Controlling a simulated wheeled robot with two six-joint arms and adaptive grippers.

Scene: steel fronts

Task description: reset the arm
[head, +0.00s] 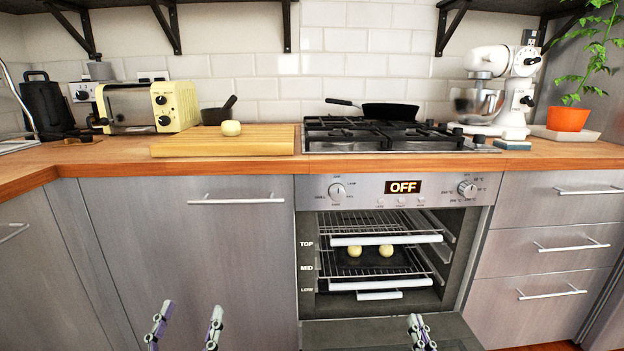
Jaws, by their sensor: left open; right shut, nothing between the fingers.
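My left gripper (187,325) is at the bottom of the head view, in front of the left steel cabinet front. Its two fingers stand apart with nothing between them. My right gripper (420,332) is at the bottom edge, in front of the lowered oven door (375,335). Its fingers are together and hold nothing. Most of both arms is out of the picture.
The oven (390,262) is open, its display reading OFF. Inside, two pale round pieces (386,250) sit on a dark tray. Another round piece (231,128) is on the wooden board (190,149). A pan (390,111) stands on the hob.

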